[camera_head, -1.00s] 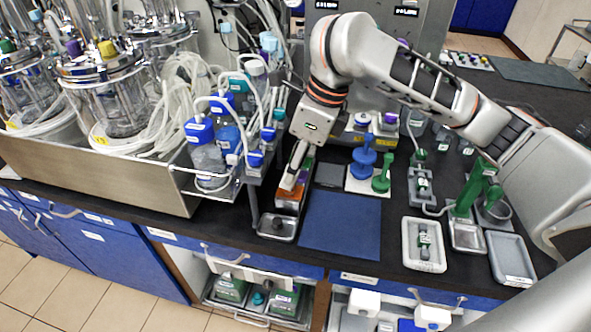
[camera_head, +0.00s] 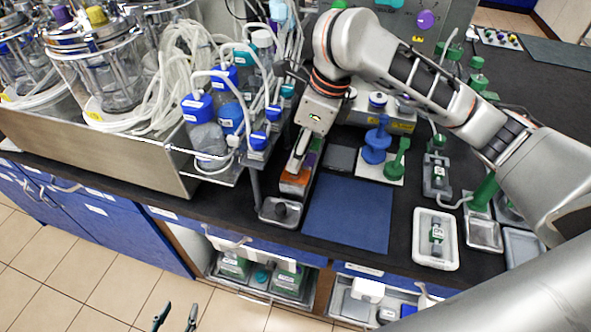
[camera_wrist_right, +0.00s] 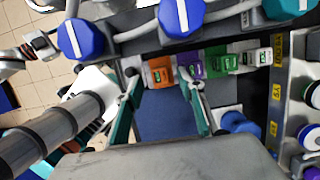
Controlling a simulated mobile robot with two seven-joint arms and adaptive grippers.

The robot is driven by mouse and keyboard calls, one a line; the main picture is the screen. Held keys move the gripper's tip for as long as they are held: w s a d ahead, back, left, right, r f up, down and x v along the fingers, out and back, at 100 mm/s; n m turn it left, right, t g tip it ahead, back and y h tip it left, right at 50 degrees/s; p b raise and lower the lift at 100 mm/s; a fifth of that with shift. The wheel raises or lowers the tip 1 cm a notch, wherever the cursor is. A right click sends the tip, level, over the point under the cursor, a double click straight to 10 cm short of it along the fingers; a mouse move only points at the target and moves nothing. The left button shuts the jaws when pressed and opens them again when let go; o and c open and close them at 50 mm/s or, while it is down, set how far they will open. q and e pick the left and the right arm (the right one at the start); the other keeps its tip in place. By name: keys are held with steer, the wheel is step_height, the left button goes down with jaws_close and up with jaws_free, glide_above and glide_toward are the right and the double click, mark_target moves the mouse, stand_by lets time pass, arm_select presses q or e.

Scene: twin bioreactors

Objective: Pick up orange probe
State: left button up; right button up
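The orange probe (camera_head: 295,181) sits at the near end of a narrow rack, behind a small metal tray. In the right wrist view it is an orange block with a white label (camera_wrist_right: 159,73), ahead of the space between my right fingertips. My right gripper (camera_wrist_right: 160,112) is open, its two teal-padded fingers wide apart with nothing between them. In the head view its wrist is above the rack and its fingers are hard to make out. My left gripper (camera_head: 176,317) is open and empty over the floor, low in the head view.
Purple (camera_wrist_right: 191,63) and green (camera_wrist_right: 222,61) probes stand beside the orange one. Blue-capped bottles (camera_head: 204,130) with white tubing stand close to the left. A blue mat (camera_head: 348,213) lies bare to the right. A blue stand (camera_head: 377,145) is behind it.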

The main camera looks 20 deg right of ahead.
steer(key=shift+w+a+f, duration=0.1)
steer(key=shift+a+f, duration=0.05)
steer(key=shift+f, duration=0.45)
jaws_close()
steer(key=shift+r, duration=0.15)
